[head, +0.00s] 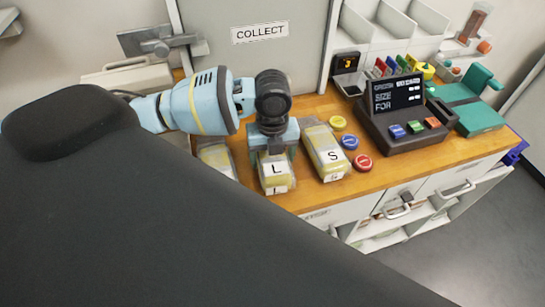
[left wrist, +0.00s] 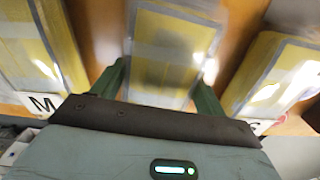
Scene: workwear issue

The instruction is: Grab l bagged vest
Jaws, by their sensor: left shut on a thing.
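The bagged vest marked L (head: 277,178) is a clear bag with yellow fabric and a white label, on the wooden counter. My left gripper (head: 276,152) is over it from above and shut on it. In the left wrist view the L vest (left wrist: 172,50) lies between the two green fingers of the left gripper (left wrist: 163,88). I cannot tell whether the bag is off the counter. My right gripper is not in view.
A bagged vest marked S (head: 327,152) lies close on the right, and one marked M (left wrist: 38,50) close on the left, partly hidden in the head view. Coloured buttons (head: 350,142) and a dark display console (head: 398,98) stand further right. A COLLECT panel (head: 262,60) rises behind.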

